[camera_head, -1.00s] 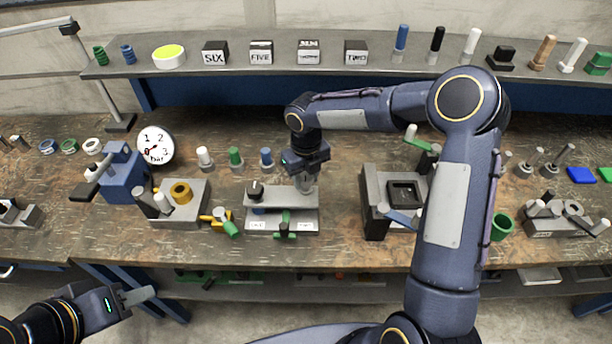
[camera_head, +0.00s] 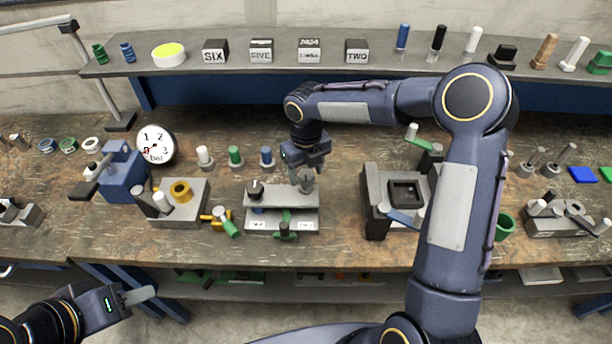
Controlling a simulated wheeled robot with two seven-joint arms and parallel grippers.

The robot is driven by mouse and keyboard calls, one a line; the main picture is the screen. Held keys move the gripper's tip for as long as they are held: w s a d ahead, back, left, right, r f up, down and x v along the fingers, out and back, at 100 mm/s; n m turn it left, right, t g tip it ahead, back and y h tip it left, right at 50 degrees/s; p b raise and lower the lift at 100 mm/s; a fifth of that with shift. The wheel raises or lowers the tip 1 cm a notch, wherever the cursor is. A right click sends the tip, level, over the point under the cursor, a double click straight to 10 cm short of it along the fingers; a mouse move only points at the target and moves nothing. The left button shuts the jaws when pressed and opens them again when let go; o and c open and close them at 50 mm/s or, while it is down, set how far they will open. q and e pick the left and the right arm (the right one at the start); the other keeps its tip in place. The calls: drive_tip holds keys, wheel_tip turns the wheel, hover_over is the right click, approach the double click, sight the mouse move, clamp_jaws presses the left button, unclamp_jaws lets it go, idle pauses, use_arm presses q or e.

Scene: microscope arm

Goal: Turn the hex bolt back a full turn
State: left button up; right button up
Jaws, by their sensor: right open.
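A grey metal fixture (camera_head: 283,213) stands at the middle of the bench, with a dark round knob (camera_head: 255,190) on its left and a green handle (camera_head: 286,230) at its front. My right gripper (camera_head: 306,184) points down over the right end of the fixture's top plate. Its fingers are open and sit around or just above a small grey part there. This may be the hex bolt, but the fingers largely hide it and I cannot tell its shape. My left gripper (camera_head: 140,295) is low at the left, in front of the bench and away from the fixture.
A block with a brass ring (camera_head: 181,191) and a blue vise-like device (camera_head: 122,172) stand left of the fixture. A grey box with a square recess (camera_head: 404,193) stands to the right. A gauge (camera_head: 156,145) and several pegs stand behind. My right arm covers the right side.

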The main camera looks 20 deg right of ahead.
sight(306, 175)
wheel_tip(306, 175, up, 6)
drive_tip(key=shift+f+b, duration=0.15)
drive_tip(key=shift+b, duration=0.25)
drive_tip(key=s+d+r+m+t+b, duration=0.1)
drive_tip(key=s+d+r+m, duration=0.2)
drive_tip(key=s+m, duration=0.5)
drive_tip(key=s+d+r+m+t+b, duration=0.1)
drive_tip(key=s+d+r+m, duration=0.2)
drive_tip(key=s+m, duration=0.5)
drive_tip(key=s+f+m+t+y, duration=0.1)
drive_tip(key=s+m, duration=0.5)
drive_tip(key=m, duration=0.6)
drive_tip(key=s+f+m+t+y+b, duration=0.1)
drive_tip(key=s+m, duration=0.4)
drive_tip(key=m, duration=0.7)
drive_tip(key=shift+s+f+m+t+y, duration=0.4)
drive_tip(key=shift+f+t+y, duration=0.4)
drive_tip(key=shift+f+y, duration=0.1)
drive_tip(key=shift+o, duration=0.4)
drive_tip(key=shift+a, duration=0.1)
